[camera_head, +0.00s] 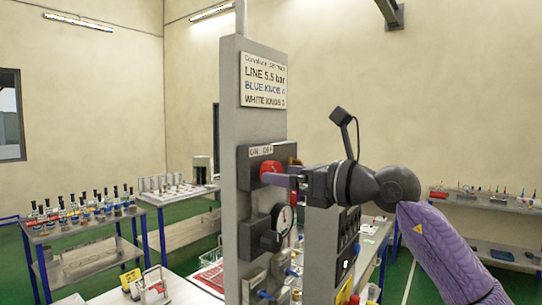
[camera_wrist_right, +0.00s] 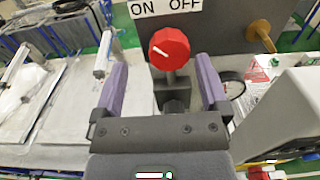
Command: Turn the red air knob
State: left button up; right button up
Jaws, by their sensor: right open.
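The red air knob (camera_head: 270,167) sits on a grey box under an ON/OFF label, on the tall grey panel. In the right wrist view the red knob (camera_wrist_right: 171,46) has a white mark pointing left, on the ON side. My right gripper (camera_head: 268,178) is open at the panel, its purple fingers close to the knob. In the wrist view the knob appears between and slightly beyond the two fingertips of the right gripper (camera_wrist_right: 160,68). I cannot tell whether a finger touches it. My left gripper is not in view.
A round gauge (camera_head: 283,220) is below the knob on the panel, with blue fittings lower down. A brass-coloured fitting (camera_wrist_right: 259,30) sticks out right of the knob. A sign (camera_head: 263,80) tops the panel. Bottle-laden shelves (camera_head: 85,232) stand at left.

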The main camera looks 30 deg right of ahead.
jog(key=shift+w+a+r+p, duration=0.1)
jog(key=shift+w+p, duration=0.25)
jog(key=shift+w, duration=1.05)
jog(key=shift+w+a+f, duration=0.15)
jog(key=shift+w+f, duration=0.1)
jog(key=shift+w, duration=0.1)
jog(key=c, duration=0.4)
jog(key=shift+s, duration=0.1)
grip_shut()
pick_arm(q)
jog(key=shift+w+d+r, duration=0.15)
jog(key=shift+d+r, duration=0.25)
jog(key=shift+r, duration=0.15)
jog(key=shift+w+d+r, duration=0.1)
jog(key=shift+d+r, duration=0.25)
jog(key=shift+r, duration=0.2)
